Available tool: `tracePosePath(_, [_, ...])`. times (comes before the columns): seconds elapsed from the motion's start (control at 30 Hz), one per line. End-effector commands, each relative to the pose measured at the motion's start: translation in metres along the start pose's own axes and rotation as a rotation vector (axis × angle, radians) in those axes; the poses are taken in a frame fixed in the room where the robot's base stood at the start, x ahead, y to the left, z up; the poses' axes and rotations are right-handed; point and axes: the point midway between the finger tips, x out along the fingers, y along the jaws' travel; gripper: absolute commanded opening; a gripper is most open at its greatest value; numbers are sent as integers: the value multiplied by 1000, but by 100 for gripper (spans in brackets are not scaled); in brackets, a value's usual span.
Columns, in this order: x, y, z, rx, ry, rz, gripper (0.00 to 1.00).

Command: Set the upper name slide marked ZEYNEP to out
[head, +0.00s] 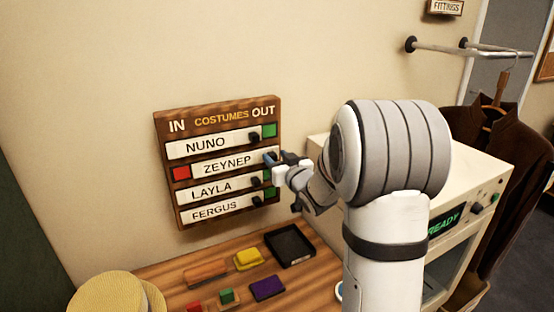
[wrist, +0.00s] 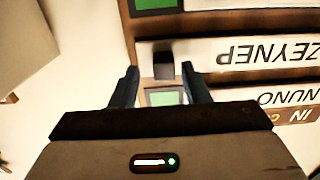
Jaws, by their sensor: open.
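The ZEYNEP name slide (head: 229,164) is the second row of the wooden board (head: 217,220) in the head view. It sits at the right, OUT end of its row, with a red square (head: 181,173) uncovered at its left. The slide also shows upside down in the wrist view (wrist: 260,53), with its dark knob (wrist: 163,66). My gripper (head: 279,157) is at the slide's right end and hides the knob in the head view. In the wrist view my gripper (wrist: 160,74) is open, its fingers apart on either side of the knob, with visible gaps.
Below, the table (head: 165,278) holds a black tray (head: 290,262), coloured blocks and a straw hat (head: 108,293). A cream machine (head: 470,180) stands right.

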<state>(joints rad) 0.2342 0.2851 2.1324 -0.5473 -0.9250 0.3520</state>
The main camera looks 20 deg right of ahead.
Motion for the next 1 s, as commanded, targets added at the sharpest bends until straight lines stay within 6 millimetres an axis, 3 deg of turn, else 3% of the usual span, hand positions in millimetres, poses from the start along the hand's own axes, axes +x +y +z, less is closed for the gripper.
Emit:
tracePosePath(0.23, [-9,0,1,-1,1,0,42])
tracePosePath(0.5, [-52,0,2,-1,2,2,42])
tracePosePath(0.7, [-74,0,0,-1,1,1,42])
tracePosePath(1.0, [-78,-1,0,0,-1,-1,42])
